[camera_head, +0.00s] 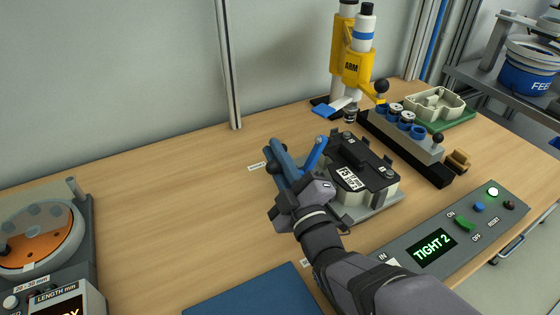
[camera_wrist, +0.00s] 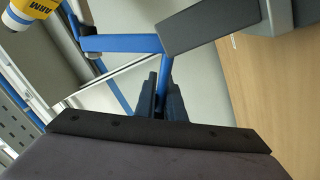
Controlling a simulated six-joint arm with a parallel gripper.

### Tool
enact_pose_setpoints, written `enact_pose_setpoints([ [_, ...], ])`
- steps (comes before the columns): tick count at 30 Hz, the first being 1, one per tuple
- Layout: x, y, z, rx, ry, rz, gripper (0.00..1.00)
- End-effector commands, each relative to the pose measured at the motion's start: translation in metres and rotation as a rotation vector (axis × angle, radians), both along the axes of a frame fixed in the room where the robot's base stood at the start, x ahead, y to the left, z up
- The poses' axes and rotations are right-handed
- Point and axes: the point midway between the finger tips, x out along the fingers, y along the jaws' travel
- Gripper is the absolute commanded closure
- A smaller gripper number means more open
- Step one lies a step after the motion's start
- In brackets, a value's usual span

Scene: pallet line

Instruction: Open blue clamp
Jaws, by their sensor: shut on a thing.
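The blue clamp (camera_head: 316,154) stands at the left side of a grey fixture, beside a black-topped part (camera_head: 362,163) with a white label. Its blue bars also show in the wrist view (camera_wrist: 120,44), joined to a grey block. My gripper (camera_head: 284,172) is at the clamp's left side. In the wrist view the dark fingers (camera_wrist: 162,98) are closed around a thin blue bar of the clamp. The lower part of the clamp is partly hidden by my gripper in the head view.
A control panel (camera_head: 410,262) reading "TIGHT 2" lies in front right. A yellow arm press (camera_head: 352,66) stands behind. A row of blue-ringed pieces (camera_head: 405,128) and a green tray (camera_head: 447,122) are right. A blue mat (camera_head: 255,294) lies in front. The table's left middle is clear.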

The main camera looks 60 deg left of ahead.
Motion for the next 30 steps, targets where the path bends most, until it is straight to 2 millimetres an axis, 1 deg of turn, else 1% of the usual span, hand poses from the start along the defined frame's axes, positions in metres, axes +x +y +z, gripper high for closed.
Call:
enact_pose_setpoints([
  [1,-0.0059,0.0012,0.0058,0.018,-0.020,0.012,1.00],
  [17,-0.0078,0.0013,0.0071,0.018,-0.044,0.013,1.00],
  [18,-0.0078,0.0013,0.0071,0.018,-0.044,0.013,0.81],
  [20,-0.0077,0.0014,0.0067,0.018,-0.044,0.013,0.69],
  [30,-0.0043,0.0007,0.0034,0.008,-0.038,0.006,0.69],
])
